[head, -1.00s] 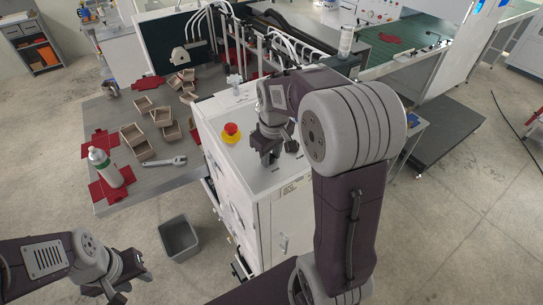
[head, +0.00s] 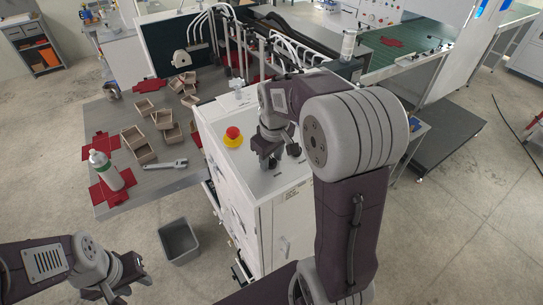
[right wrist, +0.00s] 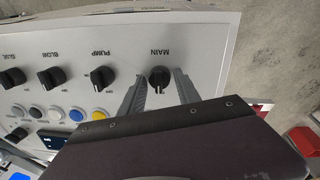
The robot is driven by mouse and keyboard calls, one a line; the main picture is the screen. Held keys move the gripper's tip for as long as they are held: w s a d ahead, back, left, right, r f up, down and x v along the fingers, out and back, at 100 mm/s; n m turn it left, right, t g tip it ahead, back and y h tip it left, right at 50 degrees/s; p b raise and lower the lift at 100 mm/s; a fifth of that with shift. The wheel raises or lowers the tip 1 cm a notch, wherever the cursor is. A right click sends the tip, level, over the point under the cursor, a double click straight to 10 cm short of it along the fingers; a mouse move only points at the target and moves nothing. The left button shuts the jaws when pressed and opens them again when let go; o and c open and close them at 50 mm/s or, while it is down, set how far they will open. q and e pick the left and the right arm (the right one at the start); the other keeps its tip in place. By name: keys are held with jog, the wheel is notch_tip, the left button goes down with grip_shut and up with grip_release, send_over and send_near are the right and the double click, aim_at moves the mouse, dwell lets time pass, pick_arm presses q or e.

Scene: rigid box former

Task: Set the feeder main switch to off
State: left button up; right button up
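The main switch (right wrist: 159,78) is a black rotary knob on the pale panel, beside the label MAIN, which appears upside down in the right wrist view. My right gripper (right wrist: 160,76) is open, with one finger on each side of this knob. I cannot tell whether the fingers touch it. The knob's exact setting is too small to read. In the head view, my right gripper (head: 268,162) is over the top of the white cabinet (head: 240,172), and hides part of the panel. My left gripper (head: 132,283) is open and empty at the lower left, away from the cabinet.
Knobs labelled PUMP (right wrist: 102,77) and BLOW (right wrist: 52,77) sit in the same row, with several coloured buttons close by. A red emergency stop (head: 233,134) stands on the cabinet top. A table (head: 165,180) with trays, a bottle and a wrench is at left; a grey bin (head: 180,241) is on the floor.

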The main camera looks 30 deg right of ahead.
notch_tip(320, 180, up, 9)
jog(key=s+b, duration=0.1)
jog(key=shift+s+a, duration=0.25)
jog(key=shift+s, duration=0.05)
jog(key=shift+f, duration=0.1)
